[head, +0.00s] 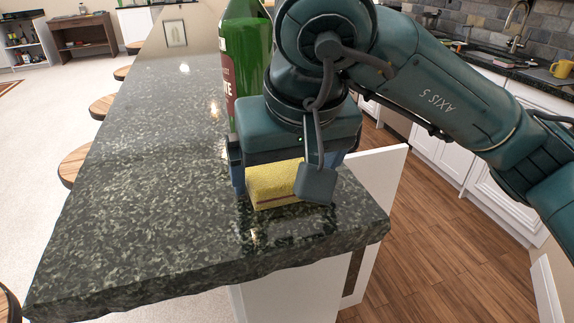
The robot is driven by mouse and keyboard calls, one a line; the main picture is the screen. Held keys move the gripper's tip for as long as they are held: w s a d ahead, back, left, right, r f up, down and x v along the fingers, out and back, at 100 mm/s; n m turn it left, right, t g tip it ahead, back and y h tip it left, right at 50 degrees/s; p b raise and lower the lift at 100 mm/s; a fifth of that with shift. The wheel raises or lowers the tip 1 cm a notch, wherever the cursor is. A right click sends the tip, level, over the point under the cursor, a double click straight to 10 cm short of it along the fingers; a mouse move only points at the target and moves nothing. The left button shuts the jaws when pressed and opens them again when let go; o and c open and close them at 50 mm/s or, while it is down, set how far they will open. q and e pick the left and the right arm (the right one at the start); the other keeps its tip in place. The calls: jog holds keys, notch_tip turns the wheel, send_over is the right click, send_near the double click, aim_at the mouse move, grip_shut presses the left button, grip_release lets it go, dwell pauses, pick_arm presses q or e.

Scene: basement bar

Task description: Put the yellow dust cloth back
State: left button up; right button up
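The yellow dust cloth (272,184), a thick block-like piece with a darker lower edge, is at the near right end of the dark stone counter (150,190). My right gripper (290,182) points down over it. Its blue fingers are spread wide, one close by the cloth's left end and the other mostly hidden behind the small dark block hanging from my wrist. That block also covers the cloth's right end. I cannot tell whether the fingers touch the cloth. My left gripper is not in view.
A large green bottle (246,60) stands on the counter just behind my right gripper. Wooden stools (75,165) line the counter's left side. A white cabinet door (378,205) stands open below its right end. The counter's left part is clear.

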jog(key=shift+o, duration=0.4)
jog(key=shift+r, duration=0.15)
jog(key=shift+r+p, duration=0.25)
jog(key=shift+p, duration=0.05)
jog(key=v, duration=1.1)
jog(key=shift+s+r, duration=0.2)
jog(key=shift+r, duration=0.1)
jog(key=shift+d, duration=0.1)
